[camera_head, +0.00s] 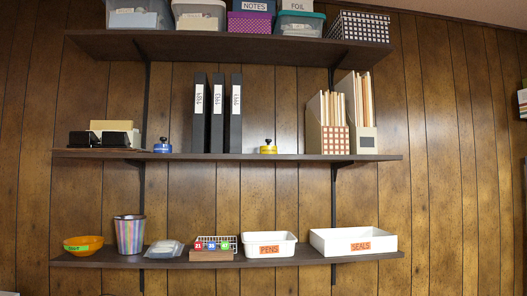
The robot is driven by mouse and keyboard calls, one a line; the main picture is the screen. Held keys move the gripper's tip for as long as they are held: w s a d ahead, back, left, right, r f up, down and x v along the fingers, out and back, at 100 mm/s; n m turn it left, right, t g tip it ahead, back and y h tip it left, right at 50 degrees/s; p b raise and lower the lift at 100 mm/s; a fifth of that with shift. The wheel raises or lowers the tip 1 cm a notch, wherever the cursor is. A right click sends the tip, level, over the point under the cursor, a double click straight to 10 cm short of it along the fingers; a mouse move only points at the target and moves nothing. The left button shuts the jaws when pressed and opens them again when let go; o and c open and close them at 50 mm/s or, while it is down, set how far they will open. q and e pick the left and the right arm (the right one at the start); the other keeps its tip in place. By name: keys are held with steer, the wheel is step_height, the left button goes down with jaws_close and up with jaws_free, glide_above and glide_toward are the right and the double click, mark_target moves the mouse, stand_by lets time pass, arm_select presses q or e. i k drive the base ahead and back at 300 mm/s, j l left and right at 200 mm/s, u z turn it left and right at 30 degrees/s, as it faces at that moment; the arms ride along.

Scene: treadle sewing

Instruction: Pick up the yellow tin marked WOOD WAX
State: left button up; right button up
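A small yellow tin (268,149) with a dark knob on top stands on the middle shelf (225,157), right of the black binders. A marking shows on its front but is too small to read. A similar blue tin (162,147) stands further left on the same shelf. Neither of my grippers is in view.
Black binders (217,115) stand left of the yellow tin, and magazine files (328,125) stand to its right. The shelf is bare around the tin. The lower shelf (215,259) holds a bowl, a striped cup and white trays. Boxes fill the top shelf (230,45).

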mark_target(264, 150)
steer(key=i+l+u, duration=0.15)
steer(key=l, duration=0.2)
steer(key=i+l+u, duration=0.15)
steer(key=l, duration=0.2)
steer(key=i+j, duration=0.15)
steer(key=j, duration=0.25)
steer(key=i+j, duration=0.1)
steer(key=j, duration=0.25)
steer(key=i+j, duration=0.15)
steer(key=j, duration=0.25)
steer(key=i+j, duration=0.15)
steer(key=j, duration=0.2)
steer(key=i+j, duration=0.1)
steer(key=j, duration=0.3)
